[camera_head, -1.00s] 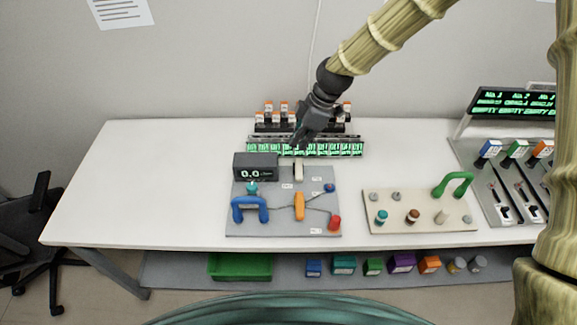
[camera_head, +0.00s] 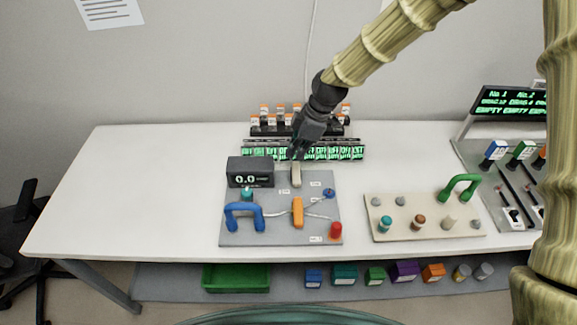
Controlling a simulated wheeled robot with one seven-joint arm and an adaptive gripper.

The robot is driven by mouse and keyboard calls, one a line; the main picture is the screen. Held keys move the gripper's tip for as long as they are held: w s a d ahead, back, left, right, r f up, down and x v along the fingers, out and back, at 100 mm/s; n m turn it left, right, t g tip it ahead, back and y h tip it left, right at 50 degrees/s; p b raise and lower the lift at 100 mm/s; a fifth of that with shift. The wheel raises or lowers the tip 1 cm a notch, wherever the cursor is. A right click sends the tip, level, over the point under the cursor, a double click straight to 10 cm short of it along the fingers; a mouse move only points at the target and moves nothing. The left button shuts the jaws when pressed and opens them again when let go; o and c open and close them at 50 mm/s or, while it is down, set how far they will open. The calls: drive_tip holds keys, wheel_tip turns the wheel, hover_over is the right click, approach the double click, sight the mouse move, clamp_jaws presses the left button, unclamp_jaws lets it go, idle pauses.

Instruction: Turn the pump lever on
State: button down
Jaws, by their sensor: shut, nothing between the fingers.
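A grey panel (camera_head: 265,208) lies on the table and carries a small beige lever (camera_head: 296,176) near its back edge and an orange handle (camera_head: 298,212) at its middle. I cannot tell from the tiny labels which one is the pump lever. My gripper (camera_head: 297,155) is dark and shut, with nothing in it. It points down at the far end of the beige lever, close to it. I cannot tell whether they touch.
The panel also carries a black display reading 0.0 (camera_head: 250,171), a blue arched handle (camera_head: 245,217) and a red knob (camera_head: 336,230). A rack of orange-capped vials (camera_head: 270,124) stands behind. A beige board (camera_head: 385,232) with a green handle (camera_head: 460,187) lies right. The table's left is clear.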

sight(296, 176)
drive_tip(key=p+x, duration=0.3)
drive_tip(key=x, duration=0.6)
drive_tip(key=shift+a+f+p, duration=0.2)
drive_tip(key=shift+f+p, duration=0.1)
drive_tip(key=shift+s+d+f, duration=0.1)
drive_tip(key=shift+d, duration=0.05)
idle(0.3)
